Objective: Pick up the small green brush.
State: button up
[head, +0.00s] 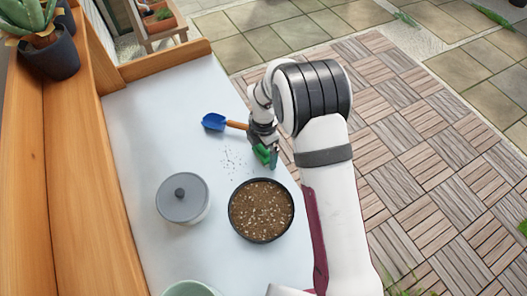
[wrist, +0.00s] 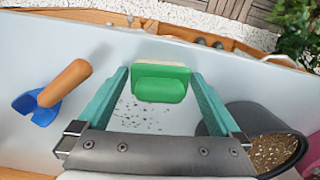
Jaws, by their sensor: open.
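The small green brush (wrist: 160,84) lies on the pale tabletop in the wrist view, with a light strip along its far edge. It sits at the far end of the gap between the two teal fingers. My gripper (wrist: 160,85) is open, with one finger on each side of the brush; I cannot tell whether either touches it. In the head view the brush (head: 262,153) shows as a green patch beside my gripper (head: 268,157), near the table's right edge, and is partly hidden by it.
A blue scoop with an orange handle (head: 214,122) lies behind the gripper. Scattered gravel bits (head: 232,160) lie on the table (head: 150,120). A dark pot of gravel mix (head: 261,210) and a grey-lidded pot (head: 182,198) stand in front. A pale green bowl (head: 190,289) shows at the bottom edge.

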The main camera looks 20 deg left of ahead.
jog(key=c, duration=1.2)
jog(key=shift+o, duration=0.2)
notch_tip(320, 180, up, 5)
jog(key=shift+d+f, duration=0.1)
jog(key=shift+f, duration=0.1)
jog(key=d+r, duration=0.6)
jog(key=d, duration=0.5)
jog(key=shift+d+r, duration=0.25)
